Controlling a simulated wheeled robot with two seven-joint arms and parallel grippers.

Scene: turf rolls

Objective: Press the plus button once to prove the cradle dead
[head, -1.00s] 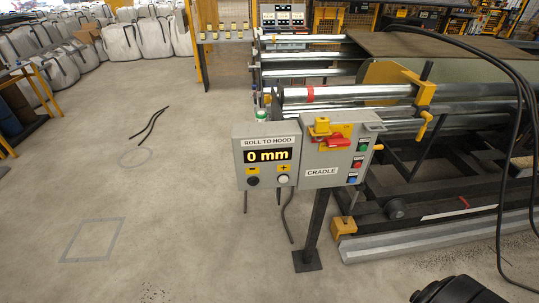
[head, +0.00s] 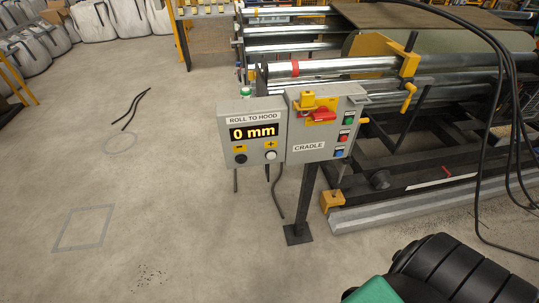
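A grey control box on a post carries the ROLL TO HOOD panel (head: 253,133), whose display (head: 254,132) reads 0 mm. Below the display are a black minus button (head: 240,159) and a white plus button (head: 271,155). Beside it is the CRADLE panel (head: 308,147) with a red rotary handle (head: 318,116), a yellow piece above it, and green, red and blue buttons at its right. The cradle (head: 400,90) with its metal rollers stands behind. Neither gripper is in view; black and green parts of mine show at the lower right.
The cradle's low frame and a grey floor rail (head: 430,196) lie right of the post. Black cables (head: 508,110) hang at the right. White bags (head: 95,20) stand at the back left.

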